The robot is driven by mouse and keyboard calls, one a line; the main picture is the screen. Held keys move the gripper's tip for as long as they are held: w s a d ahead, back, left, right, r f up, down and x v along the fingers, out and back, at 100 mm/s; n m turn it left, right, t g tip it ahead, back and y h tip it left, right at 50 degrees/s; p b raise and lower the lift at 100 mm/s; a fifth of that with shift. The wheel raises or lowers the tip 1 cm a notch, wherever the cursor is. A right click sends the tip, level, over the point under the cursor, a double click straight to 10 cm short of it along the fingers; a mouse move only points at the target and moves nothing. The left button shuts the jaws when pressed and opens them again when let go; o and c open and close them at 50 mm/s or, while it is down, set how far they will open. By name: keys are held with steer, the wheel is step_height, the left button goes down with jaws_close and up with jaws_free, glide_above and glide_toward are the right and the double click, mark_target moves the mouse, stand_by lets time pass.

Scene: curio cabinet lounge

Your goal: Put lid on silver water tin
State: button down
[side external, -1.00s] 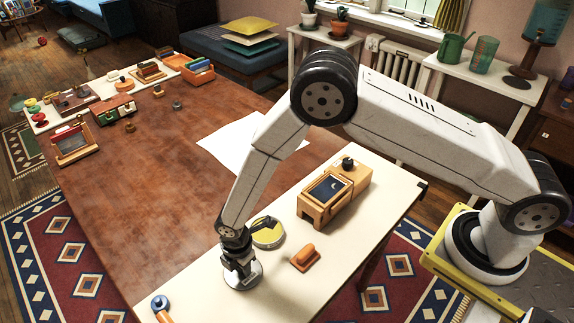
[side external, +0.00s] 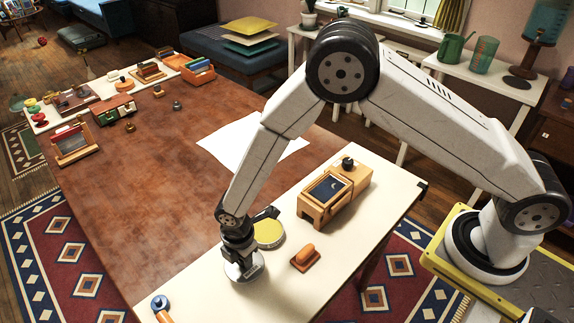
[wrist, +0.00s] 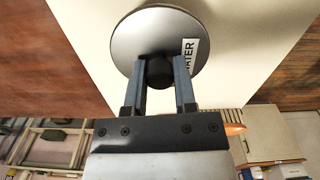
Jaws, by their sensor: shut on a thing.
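A round silver lid with a black knob and a white label, partly reading "WATER", shows in the wrist view (wrist: 130,40) and the side view (side external: 231,271). My gripper (wrist: 157,68) is shut on the knob, one finger on each side. In the side view my gripper (side external: 241,258) holds the lid over the front part of the cream surface; its exact height is hard to tell. A round silver-rimmed tin with a yellow top face (side external: 269,234) stands just behind and right of the lid. My wrist partly hides its left side.
An orange-handled block (side external: 306,258) lies right of the tin, and a wooden box with a dark moon panel (side external: 328,190) stands behind it. A blue-knobbed item (side external: 160,303) is at the front left. The brown table (side external: 140,200) is largely clear.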

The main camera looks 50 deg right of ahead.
steer(key=s+r, duration=0.1)
steer(key=s+d+r, duration=0.1)
steer(key=r, duration=0.1)
steer(key=s+r, duration=0.2)
steer(key=shift+d+r, duration=0.2)
steer(key=shift+d, duration=0.2)
steer(key=s+d+r, duration=0.3)
steer(key=s, duration=0.5)
steer(key=shift+d+r, duration=0.3)
steer(key=shift+d, duration=0.1)
steer(key=c, duration=1.2)
jaws_free()
jaws_close()
